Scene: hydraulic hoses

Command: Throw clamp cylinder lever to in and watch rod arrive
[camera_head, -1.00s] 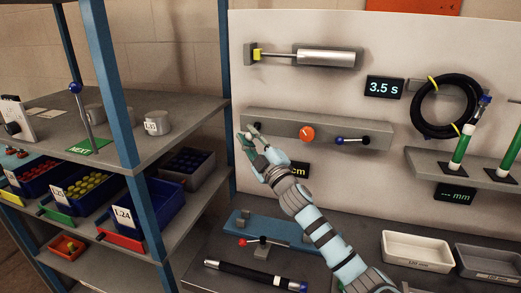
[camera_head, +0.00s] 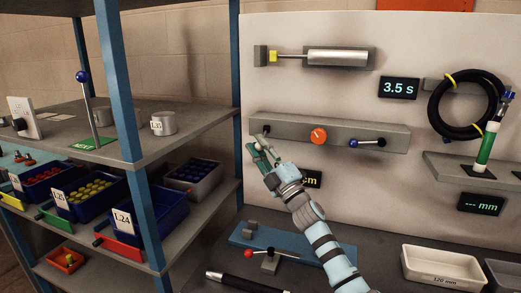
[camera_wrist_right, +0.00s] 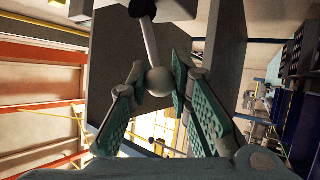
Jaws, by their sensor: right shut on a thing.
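The clamp cylinder (camera_head: 337,57) is mounted high on the white panel. Its thin rod reaches left to a yellow tip (camera_head: 272,57) beside a grey end block. The grey valve bar (camera_head: 290,126) below carries an orange knob (camera_head: 318,136) and a blue-knobbed lever (camera_head: 367,142). My right gripper (camera_head: 262,143) is at the bar's left end, shut on a lever there. In the right wrist view, the lever's pale ball knob (camera_wrist_right: 160,81) sits between its green-padded fingers, with the stem running up to a dark pivot. In the head view, the fingers hide most of this lever. My left gripper is not in view.
A display reading 3.5 s (camera_head: 399,88) and a coiled black hose (camera_head: 466,105) are to the right. A shelf rack with bins (camera_head: 163,212) stands on the left. A blue fixture (camera_head: 285,239) and a pale tray (camera_head: 443,273) lie on the bench below.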

